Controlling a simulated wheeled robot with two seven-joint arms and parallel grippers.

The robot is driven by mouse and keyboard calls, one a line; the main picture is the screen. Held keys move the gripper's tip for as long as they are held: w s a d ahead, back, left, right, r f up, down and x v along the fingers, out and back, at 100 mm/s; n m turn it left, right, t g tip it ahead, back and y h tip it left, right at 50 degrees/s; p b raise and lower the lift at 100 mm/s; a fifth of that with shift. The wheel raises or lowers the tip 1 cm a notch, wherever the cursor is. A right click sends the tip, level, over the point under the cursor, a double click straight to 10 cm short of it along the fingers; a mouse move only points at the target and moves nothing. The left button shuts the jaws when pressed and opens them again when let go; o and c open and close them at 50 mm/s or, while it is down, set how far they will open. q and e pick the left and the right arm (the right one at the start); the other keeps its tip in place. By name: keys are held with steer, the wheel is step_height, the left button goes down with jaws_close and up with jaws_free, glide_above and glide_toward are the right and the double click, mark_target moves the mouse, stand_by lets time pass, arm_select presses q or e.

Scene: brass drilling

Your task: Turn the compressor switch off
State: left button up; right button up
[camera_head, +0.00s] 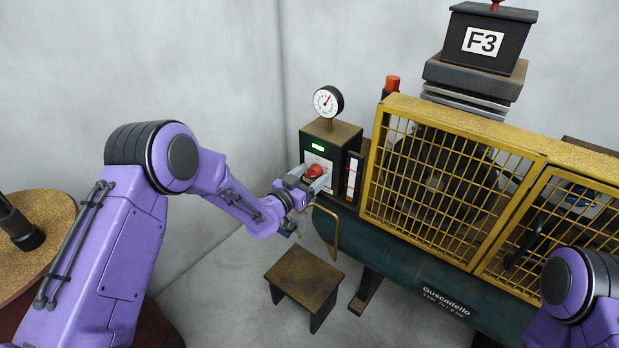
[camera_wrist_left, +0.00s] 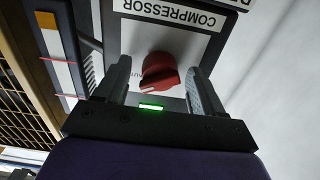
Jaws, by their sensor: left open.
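The compressor switch is a red rotary knob (camera_head: 314,171) on the front of a dark control box (camera_head: 343,133). In the left wrist view the red knob (camera_wrist_left: 160,72) sits between the two fingers of my left gripper (camera_wrist_left: 163,85), below a white label reading COMPRESSOR. A gap shows between the knob and each finger. The knob's white pointer mark is turned to the lower left in that view. My left gripper (camera_head: 308,181) is open in front of the box in the head view. A green light (camera_head: 317,147) is lit above the knob. My right gripper is out of view.
A round pressure gauge (camera_head: 327,101) stands on top of the box. A yellow mesh guard (camera_head: 455,120) and a dark green tank (camera_head: 400,268) are to the right. A small stool (camera_head: 305,279) stands below. Open wall (camera_head: 220,70) lies to the left.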

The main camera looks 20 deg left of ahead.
arm_select(q)
steer(key=shift+c, duration=0.3)
steer(key=c, duration=0.9)
steer(key=shift+c, duration=0.2)
steer(key=n+p, duration=0.1)
steer(key=n, duration=0.4)
steer(key=shift+n, duration=0.4)
steer(key=n, duration=0.6)
steer(key=shift+s+p, duration=0.1)
steer(key=shift+p, duration=0.3)
steer(key=shift+d, duration=0.1)
steer(key=o, duration=1)
